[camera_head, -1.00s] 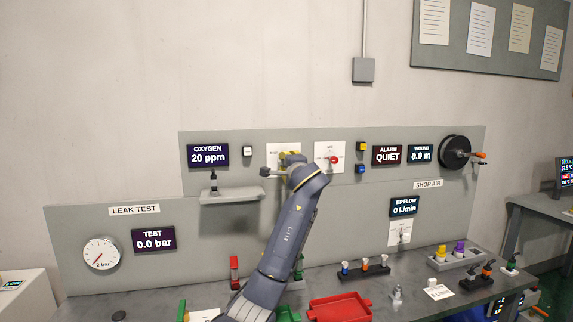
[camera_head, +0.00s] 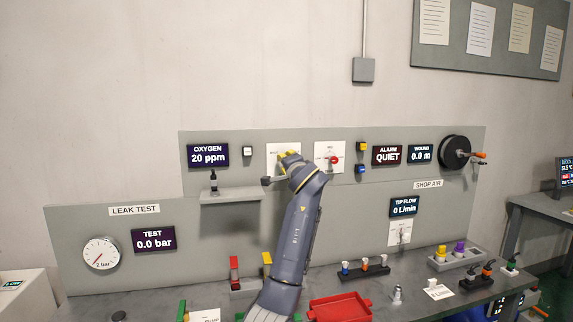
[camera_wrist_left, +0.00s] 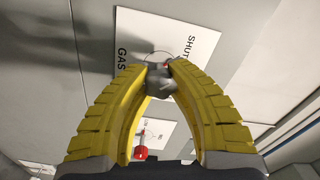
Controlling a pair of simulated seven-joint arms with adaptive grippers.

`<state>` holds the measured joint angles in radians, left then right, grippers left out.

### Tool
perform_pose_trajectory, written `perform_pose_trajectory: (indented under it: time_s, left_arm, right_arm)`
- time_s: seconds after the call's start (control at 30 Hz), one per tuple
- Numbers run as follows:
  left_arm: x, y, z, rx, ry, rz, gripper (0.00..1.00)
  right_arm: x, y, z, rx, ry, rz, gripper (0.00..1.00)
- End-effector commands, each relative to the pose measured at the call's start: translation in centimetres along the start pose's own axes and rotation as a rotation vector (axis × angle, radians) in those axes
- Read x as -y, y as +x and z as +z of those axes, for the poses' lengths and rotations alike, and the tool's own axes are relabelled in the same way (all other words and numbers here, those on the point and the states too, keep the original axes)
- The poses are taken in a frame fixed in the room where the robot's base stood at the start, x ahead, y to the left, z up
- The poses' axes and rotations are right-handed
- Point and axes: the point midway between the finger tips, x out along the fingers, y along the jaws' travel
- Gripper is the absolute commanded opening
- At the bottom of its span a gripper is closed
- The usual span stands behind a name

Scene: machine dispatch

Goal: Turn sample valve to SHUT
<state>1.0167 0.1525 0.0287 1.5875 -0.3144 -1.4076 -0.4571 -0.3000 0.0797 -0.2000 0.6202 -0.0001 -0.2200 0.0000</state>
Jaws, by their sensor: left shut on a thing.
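The sample valve is a grey knob (camera_wrist_left: 161,88) on a white plate marked SHUT and GAS (camera_wrist_left: 185,35) in the left wrist view. A small red mark shows on the knob, between the two words. My left gripper (camera_wrist_left: 158,72) has its yellow fingers closed around the knob from both sides. In the head view my left gripper (camera_head: 288,156) is at the white plate (camera_head: 273,158) on the upper wall panel and hides the knob. My right gripper is not in view.
A second white plate with a red knob (camera_head: 333,160) is just right of my left gripper. The OXYGEN display (camera_head: 208,155) reads 20 ppm and the ALARM display (camera_head: 387,155) reads QUIET. A grey shelf (camera_head: 230,196) juts out at lower left. A red tray (camera_head: 340,309) sits on the bench.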

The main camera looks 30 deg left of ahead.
Motion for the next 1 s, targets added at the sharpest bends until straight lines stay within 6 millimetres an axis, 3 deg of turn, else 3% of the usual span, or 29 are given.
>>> perform_pose_trajectory:
  time_s: [0.1, 0.13, 0.4, 0.77, 1.0]
  left_arm:
    - [-0.1, 0.0, -0.1, -0.001, 0.001, 0.002, 0.00]
    - [-0.1, 0.0, -0.1, -0.001, 0.001, 0.002, 0.20]
    - [-0.1, 0.0, -0.1, -0.001, 0.001, 0.001, 0.52]
    - [0.0, -0.5, -0.1, -0.002, 0.000, 0.000, 0.52]
    - [-0.1, -3.9, -0.2, -0.005, -0.003, 0.000, 0.52]
  right_arm:
    - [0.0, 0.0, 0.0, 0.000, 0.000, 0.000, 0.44]
    - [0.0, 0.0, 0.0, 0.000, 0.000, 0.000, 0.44]
    - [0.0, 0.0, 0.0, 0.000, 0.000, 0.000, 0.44]
    - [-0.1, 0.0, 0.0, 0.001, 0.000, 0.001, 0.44]
    - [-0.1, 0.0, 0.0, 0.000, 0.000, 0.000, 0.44]
